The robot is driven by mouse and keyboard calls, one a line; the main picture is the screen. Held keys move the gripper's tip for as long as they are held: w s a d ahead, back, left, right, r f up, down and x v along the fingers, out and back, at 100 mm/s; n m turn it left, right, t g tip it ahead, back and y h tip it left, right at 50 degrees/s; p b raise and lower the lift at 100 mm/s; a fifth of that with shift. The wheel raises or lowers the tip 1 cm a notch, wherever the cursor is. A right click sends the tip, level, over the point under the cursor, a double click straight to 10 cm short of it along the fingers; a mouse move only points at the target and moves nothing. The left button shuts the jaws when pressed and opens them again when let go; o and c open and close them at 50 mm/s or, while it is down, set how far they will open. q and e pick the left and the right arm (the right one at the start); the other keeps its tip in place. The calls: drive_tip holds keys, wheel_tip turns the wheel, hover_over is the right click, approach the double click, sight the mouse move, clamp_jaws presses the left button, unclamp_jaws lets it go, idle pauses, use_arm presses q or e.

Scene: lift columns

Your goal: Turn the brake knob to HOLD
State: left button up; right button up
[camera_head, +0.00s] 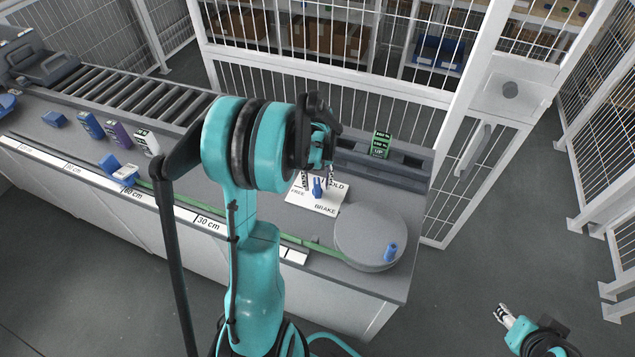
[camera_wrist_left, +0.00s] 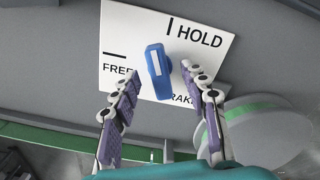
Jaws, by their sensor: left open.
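The blue brake knob (camera_head: 318,187) stands on a white label plate (camera_head: 304,203) marked FREE, HOLD and BRAKE. In the left wrist view the knob (camera_wrist_left: 158,72) has a white stripe. Its upper end points up the plate, a little left of the HOLD tick. My left gripper (camera_head: 318,178) is over the plate. In the left wrist view its open fingers (camera_wrist_left: 160,88) lie on either side of the knob's lower part, with gaps on both sides. The fingers hide part of FREE and BRAKE. My right gripper (camera_head: 502,314) is low at the right, away from the bench; its opening is unclear.
A round grey turntable (camera_head: 370,232) with a small blue piece (camera_head: 390,252) is right of the plate. A green display (camera_head: 380,144) stands behind. Several small boxes and a roller conveyor (camera_head: 131,87) are at the left. Wire fencing (camera_head: 330,87) runs behind the bench.

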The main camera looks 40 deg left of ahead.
sight(317, 185)
use_arm(q)
wheel_tip(317, 185, up, 7)
drive_tip(key=p, duration=0.4)
idle(0.4)
